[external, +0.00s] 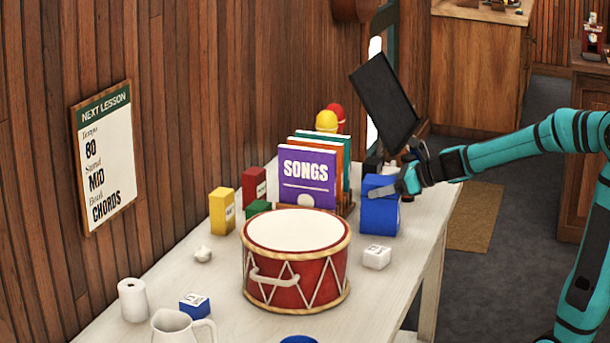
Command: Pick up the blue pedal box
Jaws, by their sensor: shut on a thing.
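The blue pedal box (379,217) is at the right edge of the white table, right of the songbooks. My gripper (408,181) reaches it from the right and is shut on its upper part. Part of the box is hidden by the gripper fingers. The box looks upright, and I cannot tell whether its bottom touches the table.
Songbooks (306,178) stand behind-left in a rack. A yellow box (222,212), a white jug (181,328) and a small blue-and-white block (194,306) are farther left.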

